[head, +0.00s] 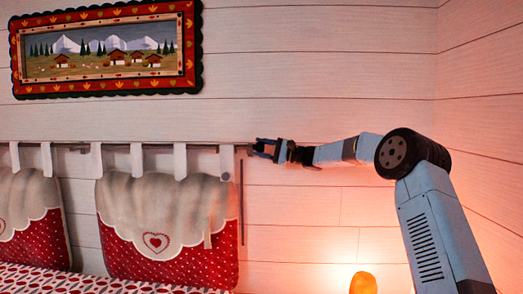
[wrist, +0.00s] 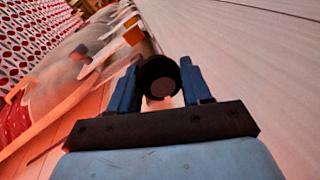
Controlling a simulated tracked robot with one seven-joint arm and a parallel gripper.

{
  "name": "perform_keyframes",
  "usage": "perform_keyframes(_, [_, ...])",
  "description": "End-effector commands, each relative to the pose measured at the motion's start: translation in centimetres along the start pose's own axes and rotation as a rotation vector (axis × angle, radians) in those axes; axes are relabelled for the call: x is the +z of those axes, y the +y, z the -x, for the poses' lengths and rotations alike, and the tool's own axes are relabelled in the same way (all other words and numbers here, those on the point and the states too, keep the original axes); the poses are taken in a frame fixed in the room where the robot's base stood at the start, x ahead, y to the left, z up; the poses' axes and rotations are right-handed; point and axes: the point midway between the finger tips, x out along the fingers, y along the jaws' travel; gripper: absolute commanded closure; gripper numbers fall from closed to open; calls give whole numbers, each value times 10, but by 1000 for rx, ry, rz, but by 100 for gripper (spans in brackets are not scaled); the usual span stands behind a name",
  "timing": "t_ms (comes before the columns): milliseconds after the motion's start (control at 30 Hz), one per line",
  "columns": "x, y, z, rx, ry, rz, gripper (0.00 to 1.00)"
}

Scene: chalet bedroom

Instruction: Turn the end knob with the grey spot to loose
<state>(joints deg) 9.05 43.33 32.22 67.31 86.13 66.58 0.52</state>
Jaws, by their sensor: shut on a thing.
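The end knob (wrist: 158,68) is a dark round piece with a greyish spot (wrist: 160,88) on the face turned to the wrist camera. It sits at the right end of the curtain-type rod (head: 75,148) on the wall. My gripper (wrist: 160,78) has one blue finger on each side of the knob and is shut on it. In the head view my gripper (head: 262,149) reaches the rod's end from the right, and its fingers largely hide the knob there. Any mark showing tight or loose is not visible.
Cushions (head: 165,225) hang from the rod by white tabs, left of my gripper. A thin dark vertical stick (head: 241,205) hangs below the rod end. A framed picture (head: 105,50) is above. A glowing orange lamp (head: 363,283) stands low at right. The wall right of the rod is bare.

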Motion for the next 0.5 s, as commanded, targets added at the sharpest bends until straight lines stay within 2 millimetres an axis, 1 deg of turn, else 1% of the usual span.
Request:
perform_keyframes(200, [-2, 2, 2, -2, -24, 117, 82])
perform_keyframes(500, [-2, 2, 1, -4, -39, 193, 82])
